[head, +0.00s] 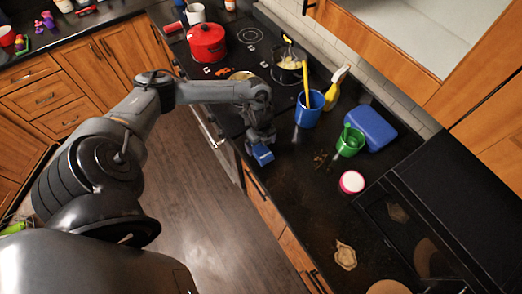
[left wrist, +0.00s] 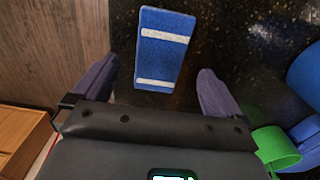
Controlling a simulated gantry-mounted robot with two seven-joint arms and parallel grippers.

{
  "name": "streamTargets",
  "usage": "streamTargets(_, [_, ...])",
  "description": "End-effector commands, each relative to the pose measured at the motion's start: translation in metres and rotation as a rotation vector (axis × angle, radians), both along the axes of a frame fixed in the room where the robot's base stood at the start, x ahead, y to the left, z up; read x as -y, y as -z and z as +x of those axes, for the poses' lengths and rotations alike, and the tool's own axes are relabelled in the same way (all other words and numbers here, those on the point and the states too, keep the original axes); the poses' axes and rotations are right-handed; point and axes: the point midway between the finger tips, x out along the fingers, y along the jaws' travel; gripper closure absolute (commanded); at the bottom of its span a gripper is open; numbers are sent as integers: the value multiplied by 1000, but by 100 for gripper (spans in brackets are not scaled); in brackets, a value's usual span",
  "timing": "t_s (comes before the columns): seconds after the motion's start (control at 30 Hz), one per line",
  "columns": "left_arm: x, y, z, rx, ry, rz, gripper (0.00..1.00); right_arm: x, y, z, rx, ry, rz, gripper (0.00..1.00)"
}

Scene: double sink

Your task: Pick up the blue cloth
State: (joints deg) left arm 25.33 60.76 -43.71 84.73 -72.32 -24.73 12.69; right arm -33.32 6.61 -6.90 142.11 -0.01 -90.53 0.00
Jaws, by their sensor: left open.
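The blue cloth (left wrist: 163,60) is a folded blue rectangle with two white stripes. It lies on the black countertop near its front edge. In the head view the cloth (head: 262,154) shows just below my left gripper (head: 259,142). In the left wrist view my left gripper (left wrist: 157,92) is open, with one dark finger on each side of the cloth's near end. The cloth lies between and ahead of the fingertips, with a gap on both sides. Whether the fingers are at the cloth's height is hard to tell. My right gripper is not in view.
On the counter right of the cloth stand a blue cup (head: 309,110), a green cup (head: 351,141), a blue container (head: 372,128) and a pink-rimmed white dish (head: 352,182). A red pot (head: 207,42) sits on the stove behind. The counter immediately around the cloth is clear.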

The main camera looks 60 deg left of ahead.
Motion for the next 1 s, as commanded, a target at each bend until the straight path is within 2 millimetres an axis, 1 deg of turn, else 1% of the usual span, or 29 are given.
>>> streamTargets(0.1, [0, 16, 0, -3, 0, 0, 0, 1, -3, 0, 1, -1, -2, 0])
streamTargets(0.2, [0, 26, 0, -2, 0, -1, 0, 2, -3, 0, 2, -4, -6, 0])
streamTargets(0.33, [-1, 32, 0, -1, 1, 1, 0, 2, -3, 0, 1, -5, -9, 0])
streamTargets(0.53, [-1, 32, 0, -1, 1, 0, 0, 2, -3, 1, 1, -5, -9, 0])
streamTargets(0.57, [-1, 32, 0, -1, 1, 0, 3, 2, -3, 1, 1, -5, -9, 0])
streamTargets(0.93, [-1, 32, 0, -1, 1, 0, 60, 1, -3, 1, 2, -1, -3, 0])
streamTargets(1.0, [-1, 32, 1, 0, 1, 0, 61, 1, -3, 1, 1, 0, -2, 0])
